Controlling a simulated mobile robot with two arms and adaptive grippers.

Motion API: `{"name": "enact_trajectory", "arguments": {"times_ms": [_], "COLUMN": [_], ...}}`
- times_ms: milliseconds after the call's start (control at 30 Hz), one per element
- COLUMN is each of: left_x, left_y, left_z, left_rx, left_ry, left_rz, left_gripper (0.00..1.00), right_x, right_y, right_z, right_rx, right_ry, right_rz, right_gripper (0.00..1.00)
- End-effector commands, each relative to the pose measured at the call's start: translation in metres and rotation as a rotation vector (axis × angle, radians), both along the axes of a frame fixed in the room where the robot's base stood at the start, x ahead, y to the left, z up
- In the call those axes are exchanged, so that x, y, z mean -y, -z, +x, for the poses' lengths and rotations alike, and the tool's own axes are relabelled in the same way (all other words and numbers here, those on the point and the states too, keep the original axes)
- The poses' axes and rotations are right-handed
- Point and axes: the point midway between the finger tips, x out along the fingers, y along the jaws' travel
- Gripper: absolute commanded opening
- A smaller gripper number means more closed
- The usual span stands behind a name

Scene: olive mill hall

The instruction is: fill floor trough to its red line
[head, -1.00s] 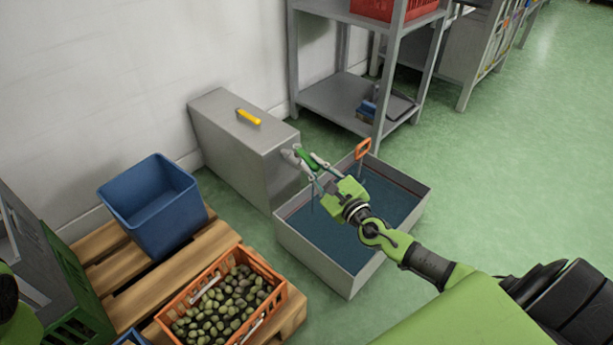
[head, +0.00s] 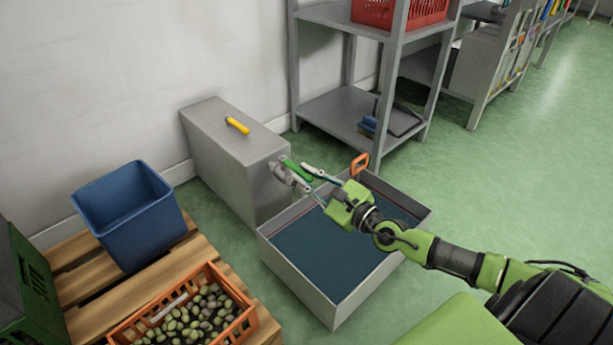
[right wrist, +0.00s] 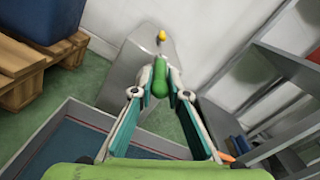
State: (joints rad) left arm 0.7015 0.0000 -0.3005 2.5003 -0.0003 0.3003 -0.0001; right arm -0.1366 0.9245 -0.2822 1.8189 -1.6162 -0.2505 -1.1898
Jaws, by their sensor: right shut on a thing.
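The floor trough (head: 335,317) is a grey open box with dark blue water (head: 325,250) in it. A thin reddish line (head: 287,222) runs along its inner wall, close above the water. A grey tap with a green handle (head: 298,171) sticks out from the grey cabinet (head: 228,165) over the trough's far corner. My right gripper (head: 298,174) is shut on this handle. The right wrist view shows the green handle (right wrist: 160,76) between the two fingertips. Whether water runs from the tap I cannot tell. My left gripper is not in view.
An orange handle (head: 360,164) rises at the trough's far edge. A wooden pallet (head: 130,290) at left carries a blue bin (head: 150,235) and an orange crate (head: 250,322) of olives. A grey shelf (head: 345,108) stands behind. Green floor is free at right.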

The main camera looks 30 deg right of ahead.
Motion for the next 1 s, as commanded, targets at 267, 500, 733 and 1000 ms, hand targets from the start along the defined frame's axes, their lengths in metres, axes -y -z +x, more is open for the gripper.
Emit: {"name": "enact_trajectory", "arguments": {"times_ms": [267, 500, 733, 1000], "left_x": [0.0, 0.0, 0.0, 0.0], "left_y": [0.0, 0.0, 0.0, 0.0], "left_z": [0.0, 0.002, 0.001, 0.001], "left_rx": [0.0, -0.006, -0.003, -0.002], "left_ry": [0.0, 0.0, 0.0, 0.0], "left_rz": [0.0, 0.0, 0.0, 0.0], "left_gripper": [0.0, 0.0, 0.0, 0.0], "right_x": [0.002, 0.002, 0.007, 0.016], "right_y": [-0.001, 0.0, 0.002, 0.002], "right_z": [0.001, -0.001, -0.025, -0.067], "right_rx": [0.003, 0.001, -0.003, -0.005], "right_ry": [0.004, 0.003, 0.002, 0.002], "right_rz": [-0.001, -0.002, -0.007, -0.005], "right_gripper": [0.29, 0.29, 0.29, 0.29]}}
